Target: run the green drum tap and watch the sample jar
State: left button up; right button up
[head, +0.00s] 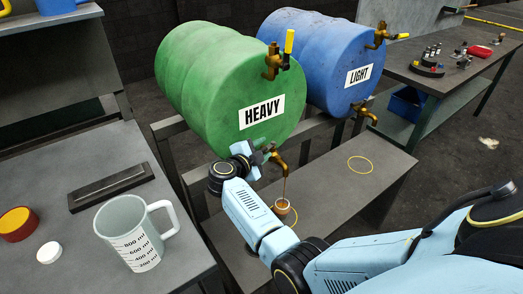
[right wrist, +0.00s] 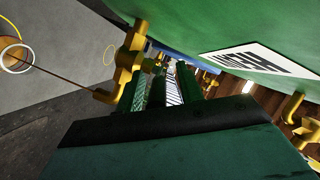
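The green drum (head: 225,80) marked HEAVY lies on its side on a rack. Its lower brass tap (head: 280,160) is running: a thin brown stream falls from the spout into the sample jar (head: 282,207). The jar is small, shows brown liquid, and stands by a yellow ring on the low bench. In the right wrist view the stream runs from the tap (right wrist: 125,70) to the jar (right wrist: 14,56). My right gripper (head: 266,153) is at this tap's handle; its fingers (right wrist: 165,88) are partly hidden, and their grip is unclear. My left gripper is out of view.
A blue drum (head: 315,50) marked LIGHT lies to the right, with its own taps. An empty yellow ring (head: 361,165) marks the low bench (head: 335,200). A measuring jug (head: 130,235), a dark tray (head: 110,188) and a white lid (head: 49,252) are on the left table.

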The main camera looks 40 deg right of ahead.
jog(key=v, duration=0.7)
jog(key=shift+a+p, duration=0.25)
jog(key=shift+p, duration=0.1)
jog(key=shift+s, duration=0.1)
jog(key=shift+c, duration=0.5)
